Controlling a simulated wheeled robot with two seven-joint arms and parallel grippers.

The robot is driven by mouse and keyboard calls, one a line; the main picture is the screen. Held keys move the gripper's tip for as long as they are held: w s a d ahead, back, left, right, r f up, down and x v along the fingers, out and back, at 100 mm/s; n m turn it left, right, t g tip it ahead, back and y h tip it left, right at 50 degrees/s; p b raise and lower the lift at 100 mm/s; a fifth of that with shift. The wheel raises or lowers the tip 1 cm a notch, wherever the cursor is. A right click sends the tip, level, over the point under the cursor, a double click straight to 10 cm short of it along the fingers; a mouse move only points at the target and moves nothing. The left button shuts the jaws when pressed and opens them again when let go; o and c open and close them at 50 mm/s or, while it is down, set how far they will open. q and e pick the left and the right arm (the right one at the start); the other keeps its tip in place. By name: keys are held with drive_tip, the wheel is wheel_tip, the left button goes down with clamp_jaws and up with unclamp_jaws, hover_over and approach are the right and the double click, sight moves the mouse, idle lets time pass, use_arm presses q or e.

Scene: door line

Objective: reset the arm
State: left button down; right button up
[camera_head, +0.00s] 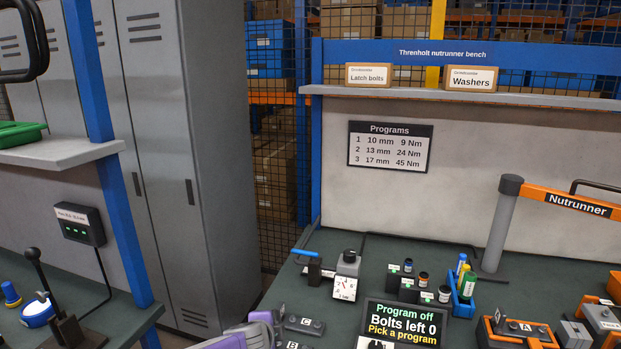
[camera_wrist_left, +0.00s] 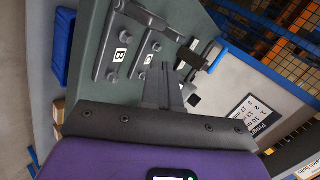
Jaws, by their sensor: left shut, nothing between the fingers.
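My left gripper (camera_wrist_left: 160,85) has its grey fingers pressed together with nothing between them. In the head view, its purple housing shows at the bottom edge, left of the display. In the left wrist view, the fingers reach over the green bench top beside the grey fixtures marked B (camera_wrist_left: 122,55) and C (camera_wrist_left: 146,47). Fixture C also shows in the head view (camera_head: 304,325), just right of the purple housing. I cannot tell whether the fingers touch anything. My right gripper is in neither view.
A display (camera_head: 404,322) reads "Program off, Bolts left 0, Pick a program". Behind it stand a dial gauge (camera_head: 345,288), small jars (camera_head: 424,279) and a blue bottle holder (camera_head: 463,296). An orange nutrunner arm (camera_head: 570,202) hangs at right. A second bench (camera_head: 110,318) is at left.

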use_arm(q)
drive_tip(key=f, duration=0.2)
drive_tip(key=f+g, duration=0.1)
drive_tip(key=shift+s+f+n, duration=0.25)
drive_tip(key=shift+n, duration=0.15)
drive_tip(key=s+f+n+g+h+p, duration=0.2)
drive_tip(key=s+f+n+g+p, duration=0.35)
drive_tip(key=s+f, duration=1.05)
drive_tip(key=s+f+n+g, duration=0.1)
drive_tip(key=s+f+n, duration=0.3)
drive_tip(key=s+n, duration=0.3)
drive_tip(key=s+f+n+g+h+p, duration=0.1)
drive_tip(key=s+f+n+g, duration=0.1)
drive_tip(key=s+f+n, duration=0.3)
drive_tip(key=s+n, duration=0.2)
drive_tip(key=s, duration=0.1)
drive_tip(key=shift+s, duration=0.4)
